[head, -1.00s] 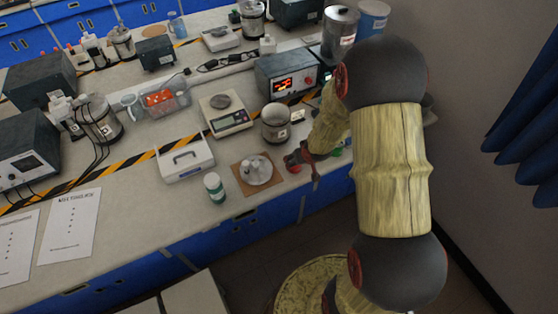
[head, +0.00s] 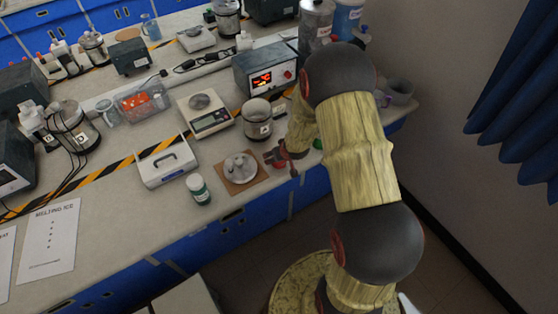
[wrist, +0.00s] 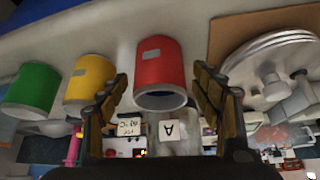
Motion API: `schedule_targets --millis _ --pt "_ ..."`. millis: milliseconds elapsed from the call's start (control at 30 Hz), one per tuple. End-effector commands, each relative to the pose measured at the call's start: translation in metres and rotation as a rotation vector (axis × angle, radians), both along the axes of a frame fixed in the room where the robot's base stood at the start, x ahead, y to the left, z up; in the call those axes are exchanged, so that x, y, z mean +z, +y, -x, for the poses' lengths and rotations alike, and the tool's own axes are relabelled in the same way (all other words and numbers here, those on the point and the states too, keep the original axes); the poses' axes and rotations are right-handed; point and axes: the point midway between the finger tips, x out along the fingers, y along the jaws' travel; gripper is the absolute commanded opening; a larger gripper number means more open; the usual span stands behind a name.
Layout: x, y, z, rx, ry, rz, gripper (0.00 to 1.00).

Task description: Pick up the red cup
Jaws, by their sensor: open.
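The red cup (wrist: 161,68) shows in the wrist view between my two fingertips, its open rim facing the palm side of the picture. My gripper (wrist: 160,80) is open around it, with a visible gap on each side. In the head view the red cup (head: 279,164) is a small red patch, partly hidden by my gripper (head: 286,157) at the bench's front edge. I cannot tell the exact depth of the cup between the fingers.
A yellow cup (wrist: 90,84) and a green cup (wrist: 33,90) stand left of the red cup in the wrist view. A round metal piece on a brown board (head: 241,183) is close by. A beaker (head: 257,118) and scale (head: 205,120) stand behind.

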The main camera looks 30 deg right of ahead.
Motion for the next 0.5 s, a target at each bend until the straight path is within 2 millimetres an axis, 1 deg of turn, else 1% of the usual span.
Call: schedule_targets --millis 167,500 --pt "0.001 -0.0001 -0.0003 0.0 -0.001 0.0 0.64" --pt "0.0011 -0.0002 -0.0001 0.0 -0.001 0.0 0.45"
